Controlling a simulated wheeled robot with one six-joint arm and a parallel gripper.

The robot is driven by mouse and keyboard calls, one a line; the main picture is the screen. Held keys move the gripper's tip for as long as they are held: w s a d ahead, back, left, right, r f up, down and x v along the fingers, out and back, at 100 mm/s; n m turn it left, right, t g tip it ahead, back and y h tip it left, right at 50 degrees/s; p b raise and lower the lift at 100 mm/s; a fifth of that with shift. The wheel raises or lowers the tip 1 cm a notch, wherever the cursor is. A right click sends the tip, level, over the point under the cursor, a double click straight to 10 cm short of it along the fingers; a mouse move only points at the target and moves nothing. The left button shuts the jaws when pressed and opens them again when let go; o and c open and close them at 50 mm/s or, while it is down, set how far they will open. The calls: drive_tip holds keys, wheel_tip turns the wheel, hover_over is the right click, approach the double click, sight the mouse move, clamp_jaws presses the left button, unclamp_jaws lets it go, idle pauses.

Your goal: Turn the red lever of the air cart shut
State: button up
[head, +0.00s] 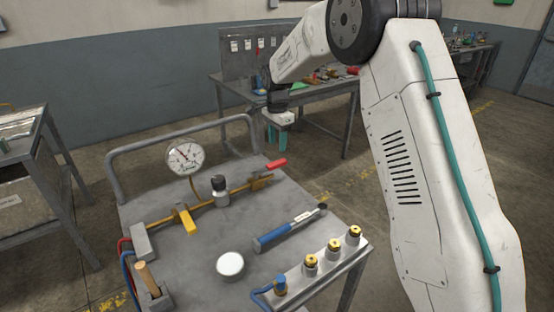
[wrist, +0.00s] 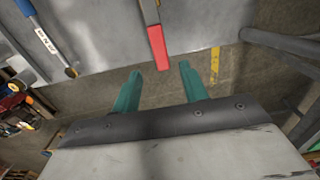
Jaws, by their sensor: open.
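The air cart (head: 180,275) has a grey top with a brass pipe (head: 232,193) along it. The red lever (head: 276,165) is at the pipe's far right end, pointing roughly along the pipe. In the wrist view the red lever (wrist: 157,45) comes down from the top, its end close to the gap between my fingertips. My gripper (wrist: 160,68) is open with two teal fingers, one to each side of the lever's line. In the head view my gripper (head: 276,140) is beyond the lever, near the cart's far edge. I cannot tell their height difference.
A yellow lever (head: 187,222), a pressure gauge (head: 185,158) and a blue-handled tool (head: 287,230) are on the cart. A grey rail (head: 180,133) rises along its back left. Brass fittings (head: 332,248) stand at the front right. A workbench (head: 330,85) is behind.

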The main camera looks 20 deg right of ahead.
sight(278, 162)
wheel_tip(278, 162, down, 8)
drive_tip(key=shift+r, duration=0.2)
clamp_jaws()
